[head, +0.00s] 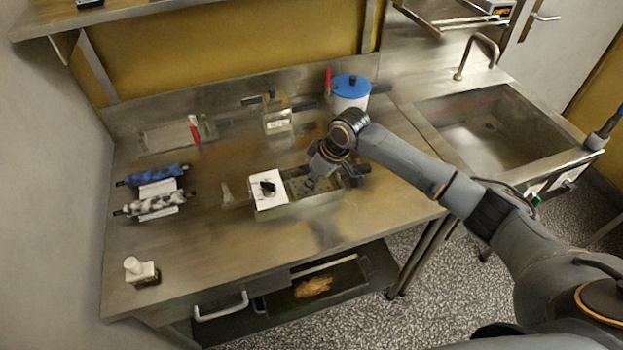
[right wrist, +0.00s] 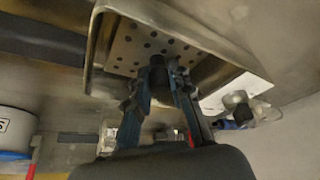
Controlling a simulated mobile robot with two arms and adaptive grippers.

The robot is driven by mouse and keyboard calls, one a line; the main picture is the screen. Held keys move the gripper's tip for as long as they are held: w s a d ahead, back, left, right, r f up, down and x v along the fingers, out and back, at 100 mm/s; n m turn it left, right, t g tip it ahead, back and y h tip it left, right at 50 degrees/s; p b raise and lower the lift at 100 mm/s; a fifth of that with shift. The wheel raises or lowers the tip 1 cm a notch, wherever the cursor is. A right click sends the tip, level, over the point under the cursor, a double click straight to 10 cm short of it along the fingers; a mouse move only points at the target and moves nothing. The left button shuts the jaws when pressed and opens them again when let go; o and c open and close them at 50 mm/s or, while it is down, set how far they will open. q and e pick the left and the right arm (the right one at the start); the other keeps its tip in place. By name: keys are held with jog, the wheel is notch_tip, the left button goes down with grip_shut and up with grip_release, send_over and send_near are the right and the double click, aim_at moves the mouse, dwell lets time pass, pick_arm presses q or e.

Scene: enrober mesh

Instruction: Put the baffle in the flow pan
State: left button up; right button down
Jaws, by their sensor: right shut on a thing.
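The flow pan (head: 318,214) is an open metal box at the front middle of the steel table; its wall (right wrist: 98,50) shows close up in the right wrist view. The baffle (right wrist: 150,42) is a plate with many small holes and a dark upright grip. It lies within the pan's walls; I cannot tell if it rests flat on the bottom. My right gripper (head: 311,183) reaches down into the pan. In the right wrist view its fingers (right wrist: 163,75) are shut on the baffle's dark grip. My left gripper is out of view.
A white plate with a black knob (head: 268,190) covers the pan's left end. Blue and grey rollers (head: 150,190) lie left. A blue-lidded pot (head: 350,92) and a small metal device (head: 277,115) stand behind. A white-capped item (head: 140,270) is front left.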

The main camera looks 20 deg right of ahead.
jog(key=c, duration=1.2)
grip_release()
jog(key=shift+f, duration=0.1)
jog(key=b+v, duration=0.1)
jog(key=v, duration=1.1)
jog(key=shift+b, duration=0.3)
